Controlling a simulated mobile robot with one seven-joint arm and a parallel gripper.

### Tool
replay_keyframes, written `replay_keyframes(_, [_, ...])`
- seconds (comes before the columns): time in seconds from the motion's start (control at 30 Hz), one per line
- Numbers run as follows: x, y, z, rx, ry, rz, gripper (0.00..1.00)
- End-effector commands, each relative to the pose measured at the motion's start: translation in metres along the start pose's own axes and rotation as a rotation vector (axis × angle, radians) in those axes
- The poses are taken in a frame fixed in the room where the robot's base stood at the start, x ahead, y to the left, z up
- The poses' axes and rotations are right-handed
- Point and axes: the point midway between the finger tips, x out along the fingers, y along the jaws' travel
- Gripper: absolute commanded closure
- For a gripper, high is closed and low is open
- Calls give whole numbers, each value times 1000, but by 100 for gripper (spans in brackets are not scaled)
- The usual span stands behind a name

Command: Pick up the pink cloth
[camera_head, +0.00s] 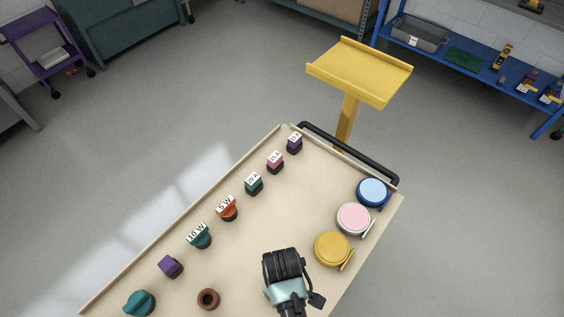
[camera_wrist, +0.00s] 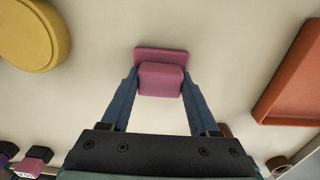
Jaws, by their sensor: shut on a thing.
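The pink cloth (camera_wrist: 160,55) shows in the wrist view as a compact, block-like pink piece with a wider flat part behind it. My gripper (camera_wrist: 160,80) has one finger against each side of it and is shut on it. Pale table surface surrounds it; I cannot tell whether it touches the table. In the head view my gripper is over the front part of the table, seen from above, and its fingertips and most of the cloth are hidden under the wrist.
The beige table (camera_head: 240,235) has a raised rim. Yellow (camera_head: 332,247), pink (camera_head: 353,217) and blue (camera_head: 372,191) round containers line its right side. Several small labelled pieces stand along the left edge, with a brown ring (camera_head: 208,299) nearby. An orange tray (camera_wrist: 297,75) lies right in the wrist view.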

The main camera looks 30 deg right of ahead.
Motion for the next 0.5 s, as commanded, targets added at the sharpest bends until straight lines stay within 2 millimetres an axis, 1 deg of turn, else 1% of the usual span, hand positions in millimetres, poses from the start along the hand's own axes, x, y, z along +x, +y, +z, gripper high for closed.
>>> replay_keyframes(0.17, [-16, 1, -1, 0, 3, 2, 94])
replay_keyframes(0.5, [-77, 1, -1, 0, 3, 3, 94])
